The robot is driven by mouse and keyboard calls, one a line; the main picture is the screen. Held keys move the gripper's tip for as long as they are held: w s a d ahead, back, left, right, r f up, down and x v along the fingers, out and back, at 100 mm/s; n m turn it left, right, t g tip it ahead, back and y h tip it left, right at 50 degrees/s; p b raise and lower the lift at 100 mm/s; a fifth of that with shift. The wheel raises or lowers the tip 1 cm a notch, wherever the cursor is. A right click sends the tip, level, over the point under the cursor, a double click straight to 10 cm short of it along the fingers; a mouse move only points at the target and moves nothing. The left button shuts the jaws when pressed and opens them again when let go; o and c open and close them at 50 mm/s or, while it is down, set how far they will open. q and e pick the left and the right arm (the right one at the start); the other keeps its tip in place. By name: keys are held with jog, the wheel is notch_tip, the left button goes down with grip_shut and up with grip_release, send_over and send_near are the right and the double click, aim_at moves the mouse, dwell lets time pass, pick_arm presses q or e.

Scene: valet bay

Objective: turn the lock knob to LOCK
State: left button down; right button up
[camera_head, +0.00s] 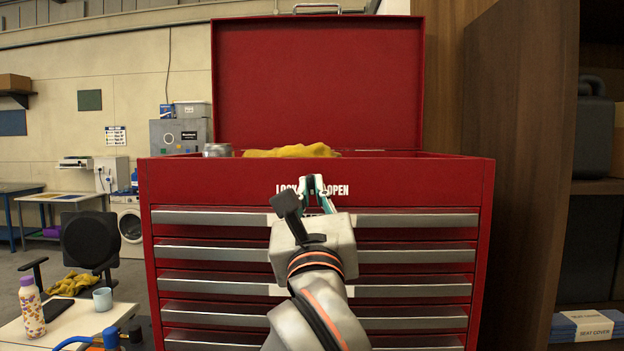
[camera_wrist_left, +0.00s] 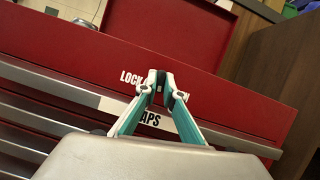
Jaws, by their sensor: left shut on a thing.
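The red tool chest (camera_head: 165,185) stands straight ahead with its lid up. Its top front panel carries the words LOCK on the left and OPEN on the right. My left gripper (camera_head: 312,184) reaches to the panel between these words. Its fingertips are shut on the small dark lock knob, which they mostly cover, so its pointing direction cannot be told. In the left wrist view the gripper (camera_wrist_left: 162,88) meets the panel just right of the word LOCK, and the fingers hide OPEN. My right gripper is not in view.
Several drawers with grey handles (camera_head: 200,251) lie below the panel. A yellow cloth (camera_head: 292,151) and a metal can (camera_head: 217,150) are at the chest's top. A wooden shelf unit (camera_head: 515,150) stands close on the right. A low table (camera_head: 85,322) with a bottle is at left.

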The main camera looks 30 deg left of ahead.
pick_arm(q)
jog(key=shift+m+h, duration=0.3)
jog(key=shift+m, duration=0.5)
jog(key=shift+s+a+m+t+h, duration=0.1)
jog(key=shift+m+t+h, duration=0.2)
jog(key=shift+m+t, duration=0.25)
jog(key=m+h+b, duration=0.1)
jog(key=m+b, duration=0.1)
jog(key=m+h+b, duration=0.1)
jog(key=m+b, duration=0.1)
jog(key=b, duration=0.1)
jog(key=f+m+t+h+b, duration=0.1)
jog(key=m+b, duration=0.1)
jog(key=b, duration=0.1)
jog(key=shift+w, duration=0.2)
jog(key=shift+r+m+b, duration=0.2)
jog(key=shift+m+b, duration=0.2)
jog(key=shift+m, duration=0.15)
jog(key=m+h, duration=0.2)
jog(key=shift+s+a+r+m+b, duration=0.1)
jog(key=shift+s+r+m+b, duration=0.1)
jog(key=shift+r+m+b, duration=0.2)
jog(key=shift+m, duration=0.4)
jog(key=shift+m+h, duration=0.4)
jog(key=shift+m, duration=0.6)
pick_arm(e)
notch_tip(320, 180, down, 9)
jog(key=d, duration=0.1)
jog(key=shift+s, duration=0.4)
